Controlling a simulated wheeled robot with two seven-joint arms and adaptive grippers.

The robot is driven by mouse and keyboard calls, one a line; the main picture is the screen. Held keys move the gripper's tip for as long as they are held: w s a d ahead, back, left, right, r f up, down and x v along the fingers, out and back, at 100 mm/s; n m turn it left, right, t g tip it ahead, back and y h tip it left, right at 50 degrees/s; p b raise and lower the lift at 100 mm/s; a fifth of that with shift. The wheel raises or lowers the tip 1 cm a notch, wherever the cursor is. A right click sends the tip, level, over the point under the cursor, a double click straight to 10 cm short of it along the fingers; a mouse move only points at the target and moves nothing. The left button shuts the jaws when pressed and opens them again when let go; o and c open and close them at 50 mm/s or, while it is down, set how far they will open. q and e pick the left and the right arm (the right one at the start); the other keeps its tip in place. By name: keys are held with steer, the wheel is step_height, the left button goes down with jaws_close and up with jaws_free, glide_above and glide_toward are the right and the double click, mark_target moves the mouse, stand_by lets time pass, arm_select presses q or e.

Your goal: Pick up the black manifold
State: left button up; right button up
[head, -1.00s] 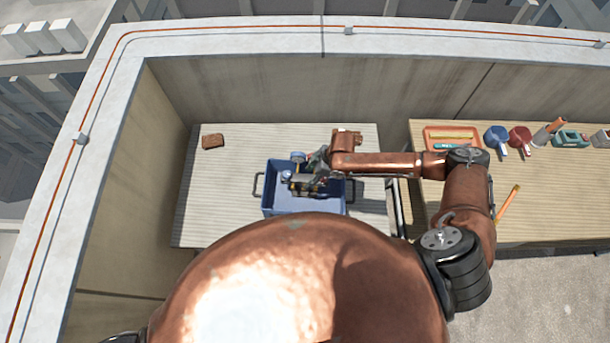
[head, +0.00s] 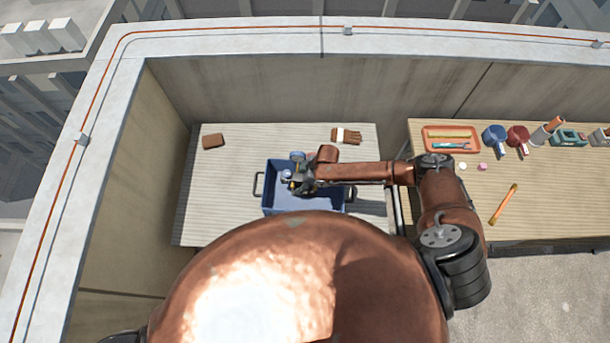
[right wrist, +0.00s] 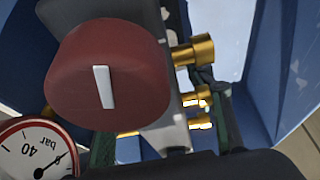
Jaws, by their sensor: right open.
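The black manifold (right wrist: 176,75) stands in the blue crate (head: 280,203). In the right wrist view it fills the near field, with a red knob with a white bar, a gauge face marked "bar" at lower left and brass fittings on its right. In the head view only small parts of it show, including a blue round part (head: 297,156); my gripper and wrist hide the rest. My right gripper (head: 299,187) is open, over the crate and close around the manifold; I cannot tell whether the fingers touch it. My left gripper is out of view.
The crate has black side handles and stands on a pale ribbed table (head: 225,190). The right-hand bench holds an orange tray (head: 451,139), cups (head: 517,136) and an orange-handled tool (head: 503,205).

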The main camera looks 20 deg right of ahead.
steer(key=shift+c, duration=0.7)
jaws_close()
steer(key=shift+w+a+r, duration=0.1)
steer(key=shift+w+r, duration=0.05)
